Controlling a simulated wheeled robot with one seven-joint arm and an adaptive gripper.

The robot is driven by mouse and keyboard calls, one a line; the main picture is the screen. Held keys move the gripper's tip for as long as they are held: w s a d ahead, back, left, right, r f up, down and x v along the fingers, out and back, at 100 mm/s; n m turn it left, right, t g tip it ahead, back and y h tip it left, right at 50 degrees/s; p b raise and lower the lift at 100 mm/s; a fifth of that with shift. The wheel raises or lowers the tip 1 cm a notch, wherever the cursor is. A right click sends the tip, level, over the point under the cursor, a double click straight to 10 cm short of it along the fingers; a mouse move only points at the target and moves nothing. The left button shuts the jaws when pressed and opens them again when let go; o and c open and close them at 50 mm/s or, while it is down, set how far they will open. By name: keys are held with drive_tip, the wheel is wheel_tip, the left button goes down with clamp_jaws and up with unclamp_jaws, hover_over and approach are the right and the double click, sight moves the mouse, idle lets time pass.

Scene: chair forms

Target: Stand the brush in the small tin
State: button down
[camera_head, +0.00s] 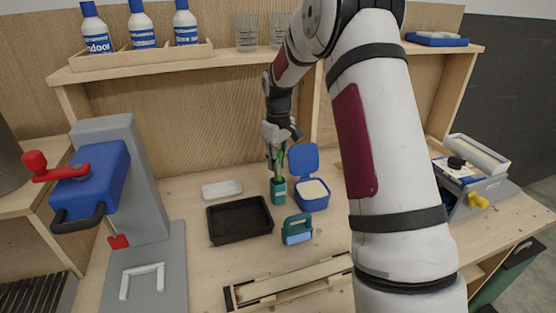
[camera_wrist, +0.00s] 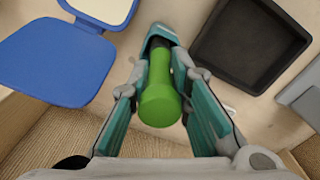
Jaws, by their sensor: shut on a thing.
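The brush (camera_wrist: 160,95) has a thick green handle with its rounded end toward my wrist camera. In the head view only a sliver of the green brush (camera_head: 284,153) shows below the jaws. My gripper (camera_head: 277,166) points down and is shut on the brush, directly above the small teal tin (camera_head: 278,191). In the wrist view the tin (camera_wrist: 166,31) lies beyond the handle, with the brush's dark lower part at its mouth. The brush looks close to upright. How deep it sits in the tin is hidden.
A blue box (camera_head: 313,203) with its lid open stands right of the tin. A black tray (camera_head: 240,239) and a small white tray (camera_head: 222,190) lie to the left. A teal handled object (camera_head: 297,232) stands in front. A shelf (camera_head: 120,63) runs behind.

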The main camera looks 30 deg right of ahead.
drive_tip(key=c, duration=1.4)
unclamp_jaws()
drive_tip(key=shift+r, duration=0.1)
wheel_tip(320, 180, up, 12)
drive_tip(key=shift+f, duration=0.1)
